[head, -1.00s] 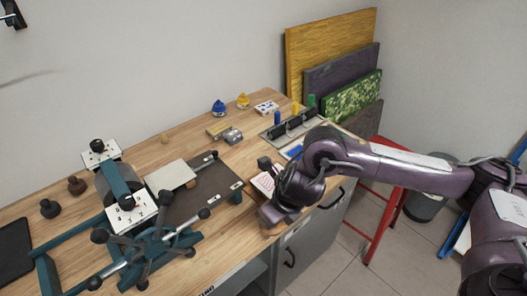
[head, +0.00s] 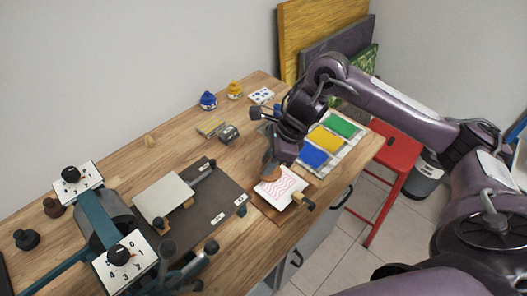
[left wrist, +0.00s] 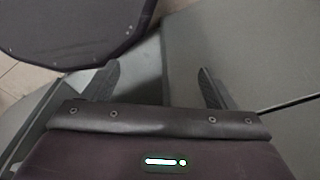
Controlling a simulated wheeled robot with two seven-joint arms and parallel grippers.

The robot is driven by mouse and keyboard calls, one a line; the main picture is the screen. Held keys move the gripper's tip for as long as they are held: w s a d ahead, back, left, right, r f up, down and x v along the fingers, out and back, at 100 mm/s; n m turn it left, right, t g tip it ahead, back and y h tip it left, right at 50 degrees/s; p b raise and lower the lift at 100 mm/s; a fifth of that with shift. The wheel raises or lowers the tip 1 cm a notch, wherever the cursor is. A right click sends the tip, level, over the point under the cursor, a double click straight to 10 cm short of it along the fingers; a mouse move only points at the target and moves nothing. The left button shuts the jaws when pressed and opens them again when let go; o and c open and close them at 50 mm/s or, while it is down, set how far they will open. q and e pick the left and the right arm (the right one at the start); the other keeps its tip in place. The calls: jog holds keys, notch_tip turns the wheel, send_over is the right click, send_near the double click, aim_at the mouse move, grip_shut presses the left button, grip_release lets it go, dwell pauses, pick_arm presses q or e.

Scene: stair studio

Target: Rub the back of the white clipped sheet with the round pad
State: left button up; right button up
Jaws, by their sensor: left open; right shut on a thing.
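A white sheet with pink wavy lines (head: 283,190) lies on a brown board near the table's front edge in the head view. I cannot make out a clip on it. My right gripper (head: 269,160) is shut on a small round brown pad (head: 270,174), over the sheet's upper left corner. The pad looks very close to the sheet; I cannot tell if it touches. My left gripper (left wrist: 158,88) is open and empty in the left wrist view, and out of sight in the head view.
A wooden-handled piece (head: 309,204) sits at the sheet's right corner. A tray with blue, yellow and green squares (head: 346,149) lies to the right. A press with a dark bed (head: 222,187) stands left. Blue (head: 208,101) and yellow (head: 234,90) pots stand behind.

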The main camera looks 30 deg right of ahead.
aim_at(280, 169)
jog(key=shift+s+f+b, duration=0.35)
jog(key=shift+s+f, duration=0.1)
jog(key=shift+s, duration=0.15)
jog(key=shift+f+b, duration=0.55)
jog(key=shift+f, duration=0.4)
jog(key=shift+w+f+b, duration=0.25)
jog(key=shift+f+b, duration=0.25)
jog(key=shift+f, duration=0.5)
jog(key=shift+s+f, duration=0.1)
jog(key=shift+f, duration=0.35)
pick_arm(q)
jog(key=shift+s+a+f, duration=0.15)
jog(key=shift+s+f, duration=1.7)
jog(key=shift+s, duration=0.1)
jog(key=shift+w+f+b, duration=0.2)
jog(key=shift+f+b, duration=0.15)
jog(key=shift+b, duration=0.25)
pick_arm(e)
jog(key=shift+f, duration=0.3)
pick_arm(q)
jog(key=shift+f, duration=0.1)
pick_arm(e)
jog(key=shift+d+f, duration=0.1)
jog(key=shift+d, duration=0.05)
